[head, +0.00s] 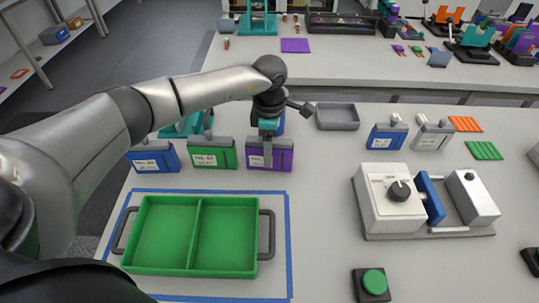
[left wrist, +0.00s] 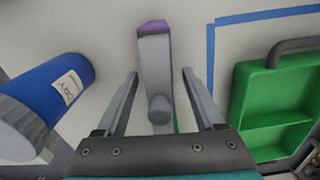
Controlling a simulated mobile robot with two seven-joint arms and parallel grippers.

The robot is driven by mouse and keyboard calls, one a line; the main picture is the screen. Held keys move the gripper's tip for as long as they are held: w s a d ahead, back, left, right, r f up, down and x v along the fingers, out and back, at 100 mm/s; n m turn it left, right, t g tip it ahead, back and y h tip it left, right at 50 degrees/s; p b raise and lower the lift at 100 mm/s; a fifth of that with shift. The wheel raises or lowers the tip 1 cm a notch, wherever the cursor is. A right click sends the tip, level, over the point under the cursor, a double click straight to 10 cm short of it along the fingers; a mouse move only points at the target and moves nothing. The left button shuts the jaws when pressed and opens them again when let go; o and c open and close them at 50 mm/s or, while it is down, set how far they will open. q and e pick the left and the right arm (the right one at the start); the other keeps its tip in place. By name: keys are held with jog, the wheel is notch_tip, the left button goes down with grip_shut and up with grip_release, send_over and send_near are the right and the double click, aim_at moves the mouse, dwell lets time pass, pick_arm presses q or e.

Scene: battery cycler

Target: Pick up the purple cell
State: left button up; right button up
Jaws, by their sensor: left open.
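The purple cell (head: 283,158) stands upright on the near table, at the right end of a row with a green cell (head: 213,154) and a blue cell (head: 153,158). My left gripper (head: 268,150) points down at the purple cell, with a finger showing in front of its face. In the left wrist view the purple cell (left wrist: 155,55) shows its grey top and a round post between the two open fingers (left wrist: 160,76), with visible gaps on both sides. My right gripper is not in view.
A green two-part tray (head: 197,236) lies inside a blue tape outline in front of the cells. A blue labelled cylinder (left wrist: 60,95) is close to the left finger in the wrist view. A grey tray (head: 338,117) and a device with a dial (head: 392,200) stand to the right.

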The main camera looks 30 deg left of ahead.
pick_arm(q)
jog(key=shift+c, duration=0.2)
grip_shut()
jog(key=shift+w+r, duration=0.1)
jog(key=shift+r, duration=0.05)
dwell(1.0)
